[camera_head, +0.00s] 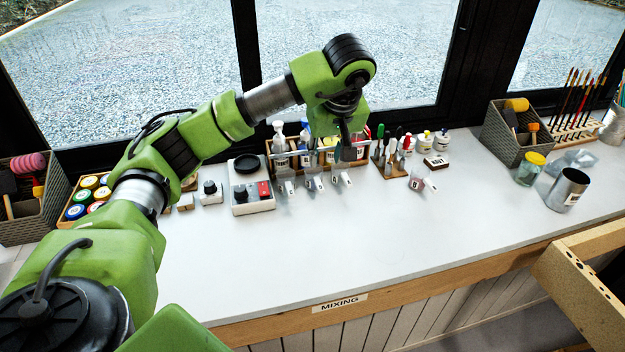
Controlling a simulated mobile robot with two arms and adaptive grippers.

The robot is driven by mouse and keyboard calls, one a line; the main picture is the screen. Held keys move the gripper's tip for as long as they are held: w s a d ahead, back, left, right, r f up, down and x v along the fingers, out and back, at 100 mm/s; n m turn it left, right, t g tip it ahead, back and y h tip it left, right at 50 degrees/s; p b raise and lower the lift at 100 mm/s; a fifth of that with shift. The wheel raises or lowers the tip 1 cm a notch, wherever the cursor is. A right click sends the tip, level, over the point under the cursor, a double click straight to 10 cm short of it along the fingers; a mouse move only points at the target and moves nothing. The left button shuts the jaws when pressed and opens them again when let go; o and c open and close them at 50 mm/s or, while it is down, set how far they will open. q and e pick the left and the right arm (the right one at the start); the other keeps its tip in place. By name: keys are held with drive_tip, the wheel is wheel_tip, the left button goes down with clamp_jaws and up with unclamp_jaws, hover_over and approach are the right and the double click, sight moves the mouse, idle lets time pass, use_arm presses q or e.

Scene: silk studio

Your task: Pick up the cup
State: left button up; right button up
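A grey metal cup (568,191) with a small label stands upright and open at the top on the right part of the white counter. Small clear measuring cups with white labelled handles lie in a row (315,183) near the middle, and another (420,182) sits farther right. My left gripper (336,152) points down over the middle, at the rack behind the small cups. Its fingers look spread, with nothing clearly held between them. The gripper partly hides the rack. My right gripper is not in view.
A jar with a yellow lid (530,169) stands beside the metal cup. A grey basket (512,135) and a brush rack (572,130) are behind. A scale-like device (247,202) and paint jars (92,196) are at left. The counter's front (330,255) is clear.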

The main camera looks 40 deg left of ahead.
use_arm(q)
drive_tip(key=p, duration=0.1)
approach(319, 185)
drive_tip(key=x, duration=0.5)
drive_tip(key=shift+w+a+r, duration=0.1)
drive_tip(key=shift+w+a, duration=0.05)
drive_tip(key=shift+w, duration=0.1)
drive_tip(key=p+x, duration=0.1)
drive_tip(key=x, duration=0.4)
drive_tip(key=shift+s+f+p, duration=0.15)
drive_tip(key=shift+f+p, duration=0.05)
drive_tip(key=shift+p, duration=0.1)
clamp_jaws()
